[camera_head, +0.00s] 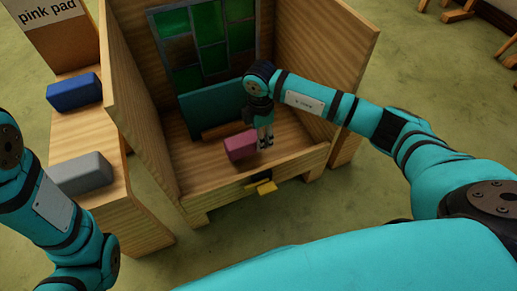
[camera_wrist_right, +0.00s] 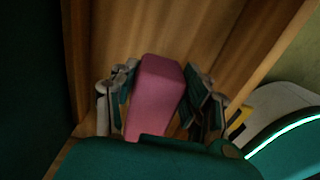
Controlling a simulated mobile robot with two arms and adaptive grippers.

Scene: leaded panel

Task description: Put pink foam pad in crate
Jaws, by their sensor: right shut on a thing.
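The pink foam pad (camera_head: 240,146) is inside the wooden crate (camera_head: 210,180), low over or on its floor near the front lip; I cannot tell whether it touches the floor. My right gripper (camera_head: 264,140) reaches down into the crate and is shut on the pad. In the right wrist view the pad (camera_wrist_right: 155,95) lies between the fingers (camera_wrist_right: 160,105) of this gripper. A leaded panel of green and dark panes (camera_head: 205,45) stands at the crate's back. My left arm shows at the left edge, but its gripper is out of view.
A blue block (camera_head: 74,92) and a grey block (camera_head: 82,173) lie on the wooden shelf (camera_head: 105,140) left of the crate, under a "pink pad" sign (camera_head: 50,14). A teal slab (camera_head: 212,108) leans inside the crate. A yellow piece (camera_head: 262,187) is at its front.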

